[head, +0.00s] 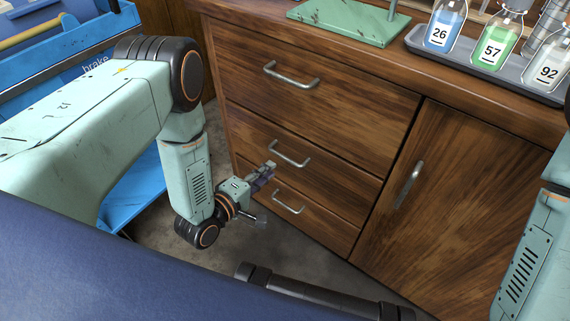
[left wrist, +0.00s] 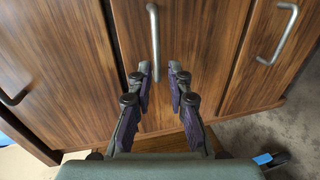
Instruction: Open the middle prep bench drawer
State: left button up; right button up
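The prep bench (head: 452,103) has three drawers on its left side, all closed flush. The middle drawer (head: 325,172) has a metal bar handle (head: 289,153). My left gripper (head: 264,178) is in front of the drawers, just below and left of that handle. In the left wrist view the fingers (left wrist: 159,75) are spread apart with nothing held. The middle handle (left wrist: 153,35) appears beyond the tips, its lower end between them in the picture, closer to the left finger. Contact does not show. My right gripper is out of view; only its arm shows.
The top handle (head: 291,76) and bottom handle (head: 288,202) stick out above and below. A cupboard door (head: 450,200) is to the right. A grey tray (head: 425,42) of numbered bottles and a green stand base (head: 345,22) are on top. A blue cart (head: 130,197) stands left.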

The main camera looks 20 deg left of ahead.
aim_at(285, 158)
pick_arm(q)
jog(key=b+x, duration=0.1)
jog(key=x, duration=0.1)
jog(key=b+x, duration=0.1)
jog(key=x, duration=0.2)
jog(key=b+x, duration=0.1)
jog(key=x, duration=0.2)
jog(key=shift+d+r, duration=0.15)
jog(key=shift+r, duration=0.15)
jog(key=shift+c, duration=0.2)
grip_shut()
